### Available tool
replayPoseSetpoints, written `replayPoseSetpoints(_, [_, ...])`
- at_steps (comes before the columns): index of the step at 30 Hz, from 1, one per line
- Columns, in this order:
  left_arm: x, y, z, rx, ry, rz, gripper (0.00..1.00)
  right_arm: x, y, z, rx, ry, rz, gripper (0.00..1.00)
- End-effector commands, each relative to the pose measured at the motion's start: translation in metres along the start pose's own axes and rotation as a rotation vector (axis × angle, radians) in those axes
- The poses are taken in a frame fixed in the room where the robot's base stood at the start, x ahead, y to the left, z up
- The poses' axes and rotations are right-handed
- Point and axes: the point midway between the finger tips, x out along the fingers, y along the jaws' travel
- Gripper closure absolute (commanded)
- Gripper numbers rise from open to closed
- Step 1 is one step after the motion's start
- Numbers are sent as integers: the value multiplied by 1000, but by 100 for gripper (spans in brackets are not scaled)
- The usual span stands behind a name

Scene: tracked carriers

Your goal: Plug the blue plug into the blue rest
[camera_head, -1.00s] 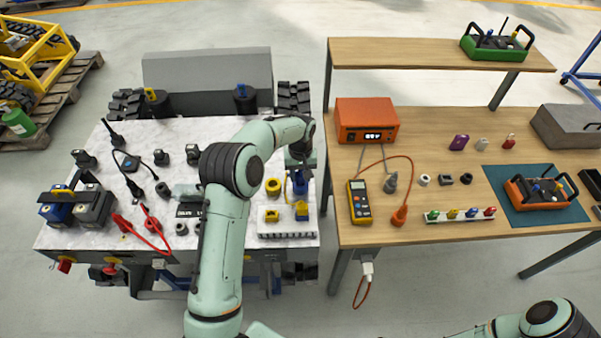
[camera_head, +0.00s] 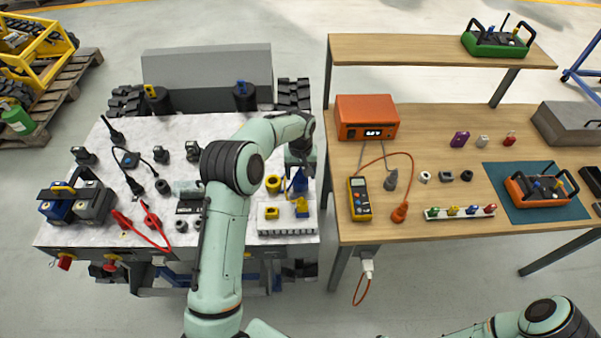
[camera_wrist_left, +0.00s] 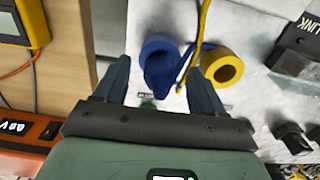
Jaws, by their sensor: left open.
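The blue plug (camera_wrist_left: 158,75) shows between my left fingers in the left wrist view. It overlaps the round blue rest (camera_wrist_left: 160,42); I cannot tell how deeply it sits in it. In the head view the blue parts (camera_head: 299,184) are partly covered by my left gripper (camera_head: 300,168), which points down above them. In the wrist view my left gripper (camera_wrist_left: 158,70) is open, one finger on each side of the plug, with no clear contact. A blue cable runs beside the plug. My right arm shows at the bottom right of the head view; its gripper is out of frame.
A yellow ring-shaped rest (camera_head: 273,183) stands close beside the blue parts. A white strip (camera_head: 287,227) with yellow pieces is in front, and a yellow cable (camera_wrist_left: 203,25) passes near the fingers. The wooden table (camera_head: 440,115) edge is close on the right.

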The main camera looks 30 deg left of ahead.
Motion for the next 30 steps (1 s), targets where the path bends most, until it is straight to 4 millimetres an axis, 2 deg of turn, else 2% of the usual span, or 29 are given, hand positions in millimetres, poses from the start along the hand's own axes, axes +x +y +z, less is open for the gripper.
replayPoseSetpoints(9, [-69,1,-2,0,7,3,30,-5,-4,-5,-2,6,-2,57])
replayPoseSetpoints(15, [-107,1,-1,0,6,4,30,-10,-7,-9,-4,12,-4,57])
replayPoseSetpoints(21, [-124,0,0,0,2,1,30,-13,-9,-12,-5,15,-5,57])
replayPoseSetpoints(30, [-126,0,0,0,1,1,30,-12,-8,-11,-5,14,-5,57])
